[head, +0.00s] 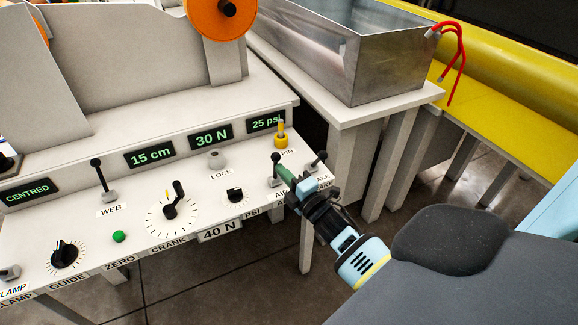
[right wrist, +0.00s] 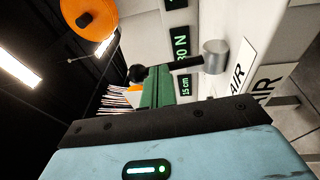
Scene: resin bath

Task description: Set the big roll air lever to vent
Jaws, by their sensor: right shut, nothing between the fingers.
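The air lever (head: 276,158) is a black ball-topped lever on a grey round base, above the partly hidden AIR label at the right end of the front panel. In the head view it stands roughly upright. In the right wrist view the lever (right wrist: 186,63) runs from its metal base to the black ball. My right gripper (head: 284,174) has its green fingers shut and empty, right beside the lever. In the right wrist view the fingertips (right wrist: 158,76) overlap the lever near its ball; I cannot tell whether they touch. My left gripper is out of view.
The brake lever (head: 321,157) stands just right of my gripper, and the yellow pin (head: 281,136) just behind. The 25 psi display (head: 266,122) is above. The PSI knob (head: 235,195) and crank (head: 171,211) lie left. A metal bath (head: 385,65) stands back right.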

